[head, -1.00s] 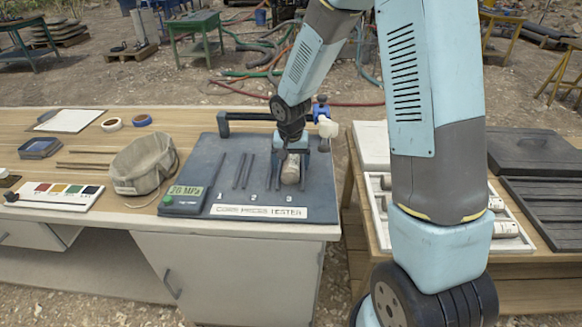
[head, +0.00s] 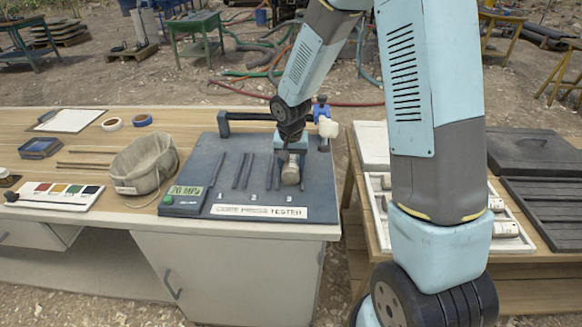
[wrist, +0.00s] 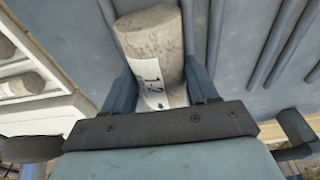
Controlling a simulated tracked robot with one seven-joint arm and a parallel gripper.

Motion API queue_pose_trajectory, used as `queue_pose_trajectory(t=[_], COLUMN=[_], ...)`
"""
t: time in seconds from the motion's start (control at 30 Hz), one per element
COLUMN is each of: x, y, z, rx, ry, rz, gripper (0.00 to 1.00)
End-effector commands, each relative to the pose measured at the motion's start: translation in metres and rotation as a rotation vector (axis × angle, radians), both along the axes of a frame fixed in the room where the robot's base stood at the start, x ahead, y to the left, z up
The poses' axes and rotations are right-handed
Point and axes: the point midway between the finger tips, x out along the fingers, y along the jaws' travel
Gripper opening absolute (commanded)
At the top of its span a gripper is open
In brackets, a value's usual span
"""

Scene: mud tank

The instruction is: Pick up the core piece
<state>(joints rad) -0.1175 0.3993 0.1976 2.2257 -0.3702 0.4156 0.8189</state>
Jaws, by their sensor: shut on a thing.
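The core piece (head: 291,170) is a short grey-beige stone cylinder at the right side of the dark core press tester (head: 228,198), near the groove marked 3. In the wrist view the core piece (wrist: 155,42) carries a white label that reads like "12". My gripper (head: 292,158) points down over it from behind. In the wrist view my gripper (wrist: 168,88) has one blue finger on each side of the core piece and is shut on it. I cannot tell whether the core piece touches the tester's surface.
A cloth bag (head: 146,163) stands left of the tester, beside a colour strip (head: 57,196). A blue and black bar (head: 250,117) runs along the tester's back. A white tray with more cores (head: 512,246) lies on the right table, partly hidden by my arm.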

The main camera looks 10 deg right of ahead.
Motion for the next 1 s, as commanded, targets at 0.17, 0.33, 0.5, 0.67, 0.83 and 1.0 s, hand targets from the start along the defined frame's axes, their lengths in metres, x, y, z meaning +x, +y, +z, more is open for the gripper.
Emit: queue_pose_trajectory(t=[0.17, 0.33, 0.5, 0.67, 0.83, 1.0], x=[0.0, 0.0, 0.001, 0.001, 0.001, 0.002], y=[0.0, 0.0, 0.0, 0.0, 0.0, -0.001], z=[0.0, 0.0, 0.001, 0.001, 0.009, 0.032], rx=[0.0, 0.001, 0.001, 0.001, 0.001, 0.002], ry=[0.0, 0.0, -0.002, -0.002, -0.004, -0.007], rz=[0.0, 0.0, 0.0, -0.001, -0.001, -0.002], gripper=[0.0, 0.0, 0.0, 0.0, 0.0, 0.0])
